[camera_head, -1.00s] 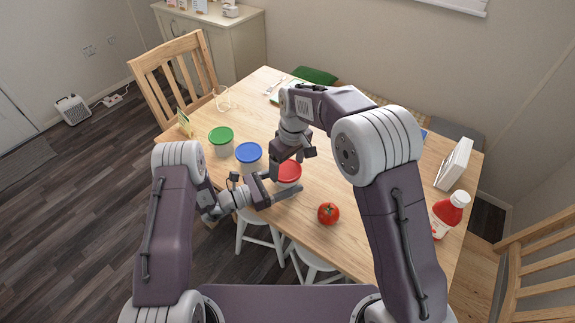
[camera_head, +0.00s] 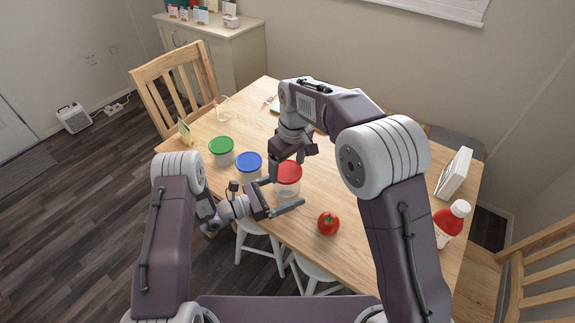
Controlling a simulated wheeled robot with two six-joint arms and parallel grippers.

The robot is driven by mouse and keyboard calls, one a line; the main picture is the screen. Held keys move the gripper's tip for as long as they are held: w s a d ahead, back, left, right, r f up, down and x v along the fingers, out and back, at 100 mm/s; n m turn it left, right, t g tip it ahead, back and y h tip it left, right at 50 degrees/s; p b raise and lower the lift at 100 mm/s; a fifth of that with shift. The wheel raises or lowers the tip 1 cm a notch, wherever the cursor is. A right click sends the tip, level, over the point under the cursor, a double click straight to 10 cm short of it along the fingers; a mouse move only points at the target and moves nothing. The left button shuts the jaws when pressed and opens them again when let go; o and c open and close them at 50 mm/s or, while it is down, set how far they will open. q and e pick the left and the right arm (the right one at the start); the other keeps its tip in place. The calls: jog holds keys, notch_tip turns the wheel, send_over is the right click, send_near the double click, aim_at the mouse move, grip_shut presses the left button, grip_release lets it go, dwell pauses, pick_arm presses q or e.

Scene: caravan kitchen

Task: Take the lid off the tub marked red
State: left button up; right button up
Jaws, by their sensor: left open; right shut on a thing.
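The red lid (camera_head: 288,170) is at the middle of the wooden table's near left side. The clear tub (camera_head: 287,190) shows below it. My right gripper (camera_head: 287,162) comes down from above and is shut on the red lid; its fingertips are partly hidden. The lid sits higher than before, and I cannot tell whether the tub below still touches it. My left gripper (camera_head: 282,196) is low in front of the tub, its jaws open, with one finger reaching across the near side.
A blue-lidded tub (camera_head: 249,162) and a green-lidded tub (camera_head: 222,146) stand to the left. A tomato (camera_head: 328,223) lies to the right. A red bottle (camera_head: 451,221) and a white holder (camera_head: 454,174) stand at the table's right edge. My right arm covers much of the table's middle.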

pick_arm(q)
jog(key=v, duration=1.1)
jog(key=shift+s+a, duration=0.15)
jog(key=shift+a, duration=0.25)
jog(key=shift+d, duration=0.1)
